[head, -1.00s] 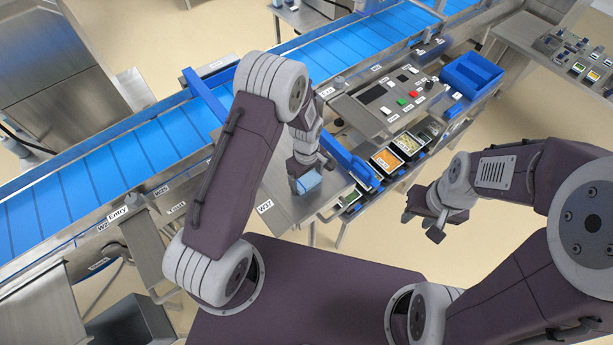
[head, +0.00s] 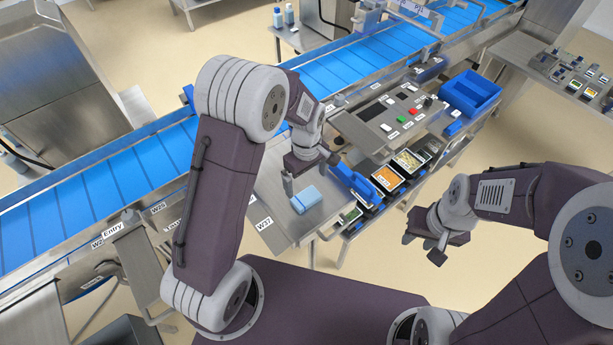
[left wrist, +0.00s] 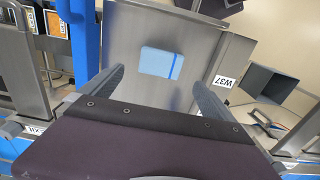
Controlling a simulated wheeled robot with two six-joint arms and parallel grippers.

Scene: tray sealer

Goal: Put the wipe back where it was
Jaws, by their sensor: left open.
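The wipe is a light blue folded cloth (head: 306,199) lying flat on the steel side table marked W37 (head: 272,197). In the left wrist view the wipe (left wrist: 161,63) lies on the bare steel top, apart from the fingers, with a darker blue stripe near one end. My left gripper (head: 307,184) is open and empty above and behind the wipe; its fingers (left wrist: 158,92) are spread wide in the left wrist view. My right gripper (head: 424,251) hangs empty over the floor at the right, its fingers seemingly apart.
The blue conveyor (head: 100,185) runs behind the table. A control panel (head: 385,122) with buttons stands to the right, above several food trays (head: 387,178). A blue bin (head: 470,92) sits farther right. The steel around the wipe is clear.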

